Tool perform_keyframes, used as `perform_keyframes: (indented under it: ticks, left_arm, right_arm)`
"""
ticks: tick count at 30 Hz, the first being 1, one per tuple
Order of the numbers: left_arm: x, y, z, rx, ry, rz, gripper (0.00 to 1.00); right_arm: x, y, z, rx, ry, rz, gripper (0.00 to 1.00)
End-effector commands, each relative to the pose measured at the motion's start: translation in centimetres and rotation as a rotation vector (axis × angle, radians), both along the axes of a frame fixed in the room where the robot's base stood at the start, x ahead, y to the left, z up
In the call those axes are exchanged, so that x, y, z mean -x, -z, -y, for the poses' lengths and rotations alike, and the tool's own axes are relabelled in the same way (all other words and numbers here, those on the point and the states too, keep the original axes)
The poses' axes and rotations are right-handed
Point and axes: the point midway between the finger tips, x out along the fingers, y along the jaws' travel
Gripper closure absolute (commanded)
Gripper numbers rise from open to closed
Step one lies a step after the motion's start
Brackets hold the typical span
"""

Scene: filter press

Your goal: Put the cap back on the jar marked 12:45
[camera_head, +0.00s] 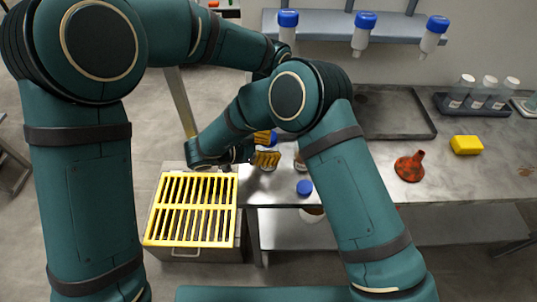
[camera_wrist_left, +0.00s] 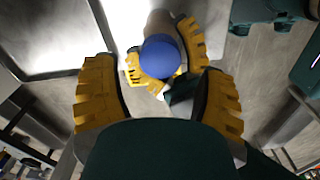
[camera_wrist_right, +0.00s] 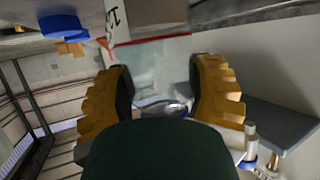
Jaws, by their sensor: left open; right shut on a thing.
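My right gripper (camera_wrist_right: 160,95) is shut on a clear jar (camera_wrist_right: 150,65) with a pale label edged in red. The label's marking is cut off and I cannot read a time on it. In the head view the right gripper (camera_head: 265,159) is over the bench's left end. A blue cap (camera_wrist_left: 160,56) shows between the spread fingers of my open left gripper (camera_wrist_left: 159,80), with smaller yellow fingers just behind it. I cannot tell whether this cap touches the jar or the left fingers. In the head view the left hand is mostly hidden behind the right arm.
Another blue cap (camera_head: 304,187) is near the bench's front edge. A yellow rack (camera_head: 190,208) stands left of the bench. A red funnel (camera_head: 410,166), yellow block (camera_head: 466,145) and dark tray (camera_head: 395,115) lie to the right. Capped bottles (camera_head: 365,30) hang from a shelf behind.

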Motion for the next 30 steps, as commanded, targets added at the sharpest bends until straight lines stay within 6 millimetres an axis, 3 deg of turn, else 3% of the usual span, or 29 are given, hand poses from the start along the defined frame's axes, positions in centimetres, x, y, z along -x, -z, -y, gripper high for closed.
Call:
perform_keyframes:
  ticks: [3,11,13,14,23,30]
  left_arm:
    - [0.0,-0.9,0.0,0.001,-0.002,0.001,0.28]
    - [0.0,-1.1,0.0,0.000,-0.001,-0.001,0.28]
    - [0.0,-1.1,0.0,0.000,-0.001,-0.001,0.06]
    - [0.0,-1.1,0.0,0.000,-0.001,-0.001,0.00]
    - [0.0,-1.2,0.0,0.000,-0.001,0.000,0.00]
    - [-0.1,-4.3,0.1,0.002,-0.001,0.005,0.00]
  right_arm:
    - [0.0,0.0,0.0,0.000,0.000,0.000,1.00]
    - [0.0,0.0,0.0,0.000,0.000,0.000,1.00]
    - [0.0,0.0,0.0,0.000,0.000,0.000,1.00]
    - [0.0,0.0,0.0,0.000,0.000,0.000,1.00]
    - [0.0,0.0,0.0,0.000,0.000,0.000,1.00]
    - [0.0,0.0,0.0,0.000,0.000,0.000,1.00]
